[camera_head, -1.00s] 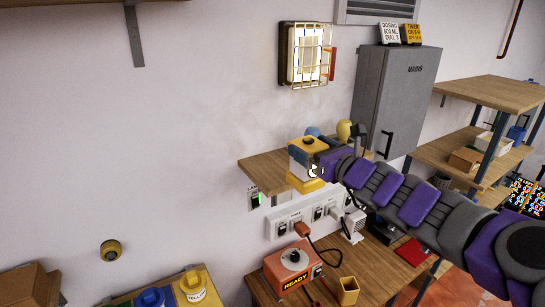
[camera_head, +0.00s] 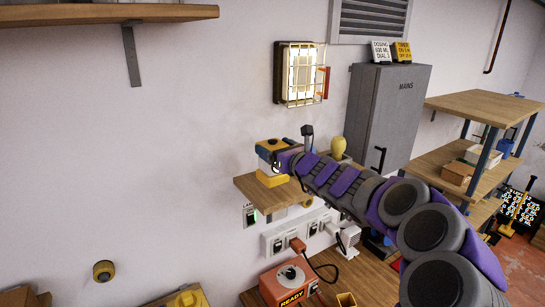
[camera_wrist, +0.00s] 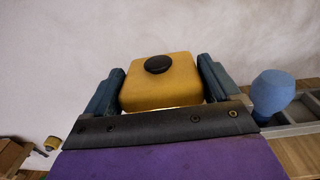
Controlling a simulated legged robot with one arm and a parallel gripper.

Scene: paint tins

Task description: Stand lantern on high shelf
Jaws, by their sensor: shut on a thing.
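The lantern (camera_head: 270,166), with a yellow top, pale body and yellow base, is upright in my gripper (camera_head: 284,158). In the wrist view, the lantern's yellow top and black knob (camera_wrist: 158,64) sit between the two dark jaws (camera_wrist: 160,90), which are shut on it. Its lower part is hidden there. In the head view it overlaps the small wall shelf (camera_head: 246,190); I see no clear contact. A high wooden shelf (camera_head: 60,14) on a bracket crosses the upper left, seen from below, so its top is hidden.
A caged wall lamp (camera_head: 300,74) and a grey mains cabinet (camera_head: 388,115) are right of the high shelf. A yellow bulb-shaped thing (camera_head: 338,147) stands behind my arm. A blue rounded thing (camera_wrist: 272,92) is close right of the jaws.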

